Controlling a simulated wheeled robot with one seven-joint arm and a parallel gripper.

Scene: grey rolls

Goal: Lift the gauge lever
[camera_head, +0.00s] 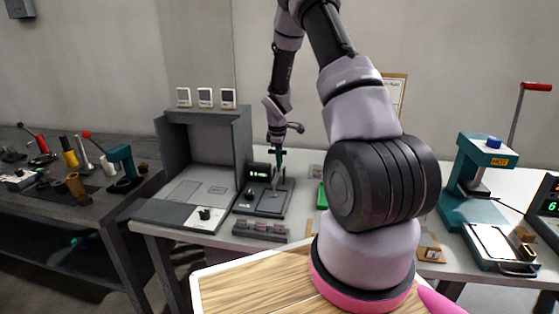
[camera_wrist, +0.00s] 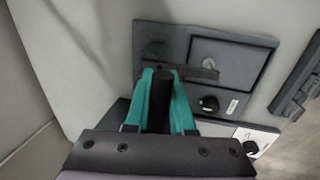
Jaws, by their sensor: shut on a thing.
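The gauge is a dark device on the bench, with a flat base (camera_head: 272,204) and a small lit display (camera_head: 259,171) at its back left. My gripper (camera_head: 279,156) is above the gauge, pointing down. In the wrist view, the teal fingers of my gripper (camera_wrist: 165,75) are shut on a dark upright bar, the gauge lever (camera_wrist: 161,98). The gauge's dark plate (camera_wrist: 182,40) lies beyond the fingers, with a pale round disc and a black knob (camera_wrist: 209,103). The lever's lower end and how far it is raised cannot be told.
A grey open-fronted booth (camera_head: 189,150) stands left of the gauge. A dark block with several grey pieces (camera_head: 260,231) lies in front of it. A teal press (camera_head: 482,170) stands at the right. My arm hides part of the bench right of the gauge.

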